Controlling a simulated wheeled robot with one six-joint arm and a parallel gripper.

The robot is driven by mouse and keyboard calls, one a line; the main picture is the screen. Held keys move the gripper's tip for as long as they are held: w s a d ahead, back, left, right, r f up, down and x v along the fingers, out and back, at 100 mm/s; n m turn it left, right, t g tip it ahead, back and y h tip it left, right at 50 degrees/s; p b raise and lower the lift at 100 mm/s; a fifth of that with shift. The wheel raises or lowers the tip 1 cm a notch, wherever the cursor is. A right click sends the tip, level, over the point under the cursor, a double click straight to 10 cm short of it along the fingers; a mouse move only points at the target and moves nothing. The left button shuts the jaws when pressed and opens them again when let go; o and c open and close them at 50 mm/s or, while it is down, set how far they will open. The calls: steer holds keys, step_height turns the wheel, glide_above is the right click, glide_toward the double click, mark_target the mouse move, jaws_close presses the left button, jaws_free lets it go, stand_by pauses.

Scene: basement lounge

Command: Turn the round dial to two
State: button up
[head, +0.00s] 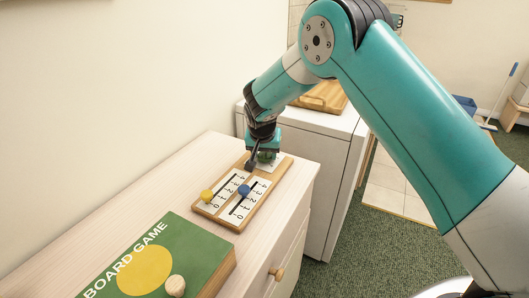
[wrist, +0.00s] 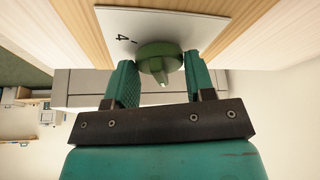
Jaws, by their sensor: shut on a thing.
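The round dial is dark green (wrist: 160,58) and sits on a white plate (wrist: 190,32) in the wrist view. My gripper (wrist: 161,66) has one finger on each side of the dial and is shut on it. A small pale mark shows on the dial's end nearest the wrist camera. A printed 4 shows on the plate left of the dial; its other numbers are hidden. In the head view my gripper (head: 262,156) points down at the far end of a wooden board (head: 233,226), and it hides most of the dial there.
The board also carries two numbered slider scales, with a yellow knob (head: 207,196) and a blue knob (head: 244,191). A green board game box (head: 200,245) lies nearer on the pale dresser (head: 150,180). A white cabinet (head: 335,150) with a wooden board (head: 325,97) stands behind.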

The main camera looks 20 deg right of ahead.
steer(key=o, duration=0.9)
steer(key=b+v, duration=0.1)
steer(key=v, duration=1.6)
steer(key=shift+r, duration=0.2)
